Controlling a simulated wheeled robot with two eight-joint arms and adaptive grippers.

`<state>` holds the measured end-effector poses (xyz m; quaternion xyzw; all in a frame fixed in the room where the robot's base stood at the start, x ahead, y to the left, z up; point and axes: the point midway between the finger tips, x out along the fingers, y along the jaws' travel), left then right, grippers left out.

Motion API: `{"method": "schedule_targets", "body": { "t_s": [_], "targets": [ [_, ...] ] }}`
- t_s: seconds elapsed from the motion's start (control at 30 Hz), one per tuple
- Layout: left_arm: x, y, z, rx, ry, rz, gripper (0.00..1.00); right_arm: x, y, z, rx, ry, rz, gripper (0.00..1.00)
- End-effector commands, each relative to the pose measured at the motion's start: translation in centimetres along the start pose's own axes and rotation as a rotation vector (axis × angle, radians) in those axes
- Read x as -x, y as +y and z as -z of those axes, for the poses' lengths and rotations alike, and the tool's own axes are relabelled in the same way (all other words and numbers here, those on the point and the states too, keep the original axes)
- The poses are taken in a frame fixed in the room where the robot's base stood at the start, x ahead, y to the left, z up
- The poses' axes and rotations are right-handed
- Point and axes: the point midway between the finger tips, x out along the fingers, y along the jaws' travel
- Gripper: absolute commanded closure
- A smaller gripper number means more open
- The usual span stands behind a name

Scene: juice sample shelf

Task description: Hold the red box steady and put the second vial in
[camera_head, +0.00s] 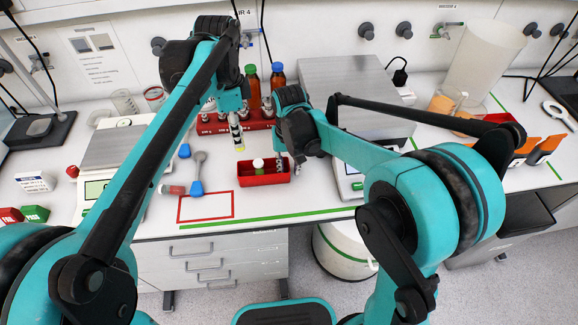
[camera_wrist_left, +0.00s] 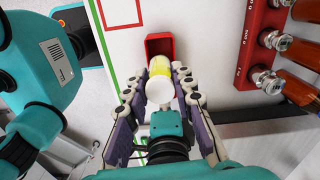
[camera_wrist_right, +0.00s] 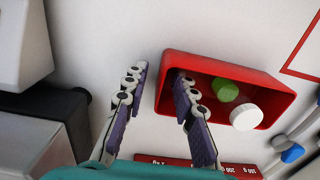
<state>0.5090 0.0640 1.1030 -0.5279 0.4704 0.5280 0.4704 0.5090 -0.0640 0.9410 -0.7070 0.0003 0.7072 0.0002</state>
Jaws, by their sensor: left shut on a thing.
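The red box (camera_head: 265,181) stands on the bench, open at the top; it also shows in the right wrist view (camera_wrist_right: 278,92) and left wrist view (camera_wrist_left: 160,41). A vial with green and white parts (camera_wrist_right: 228,90) is in it. My left gripper (camera_head: 238,142) is shut on a yellow vial with a white end (camera_wrist_left: 160,70), held above the bench just behind and left of the box. My right gripper (camera_wrist_right: 160,75) is open at the box's right end in the head view. Its fingers straddle the end wall, one inside and one outside, with a gap visible outside.
A red rack (camera_head: 215,126) with bottles stands behind the box. A red outlined rectangle (camera_head: 206,219) and a blue-handled tool (camera_head: 197,180) lie to the left. A pinkish vial (camera_head: 173,190) lies beside the tool. Balances (camera_head: 112,150) flank the workspace. Bench in front of the box is clear.

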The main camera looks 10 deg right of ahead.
Motion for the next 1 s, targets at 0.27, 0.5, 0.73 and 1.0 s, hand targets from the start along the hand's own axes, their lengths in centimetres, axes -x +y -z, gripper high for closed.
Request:
{"method": "schedule_targets", "body": {
  "t_s": [0.27, 0.5, 0.73, 1.0],
  "targets": [
    [0.0, 0.0, 0.0, 0.000, 0.000, 0.000, 1.00, -0.1, 0.0, 0.0, 0.000, 0.000, 0.000, 0.84],
    [0.0, 0.0, 0.0, 0.000, 0.000, 0.000, 1.00, 0.0, 0.0, 0.0, 0.000, 0.000, 0.000, 1.00],
    [-1.0, 0.0, 0.0, 0.079, 0.000, 0.000, 1.00, 0.0, 0.0, 0.0, 0.000, 0.000, 0.000, 1.00],
    [-5.4, 0.0, 0.0, 0.080, 0.000, 0.000, 1.00, 0.0, 0.0, 0.0, 0.000, 0.000, 0.000, 1.00]
  ]
}}
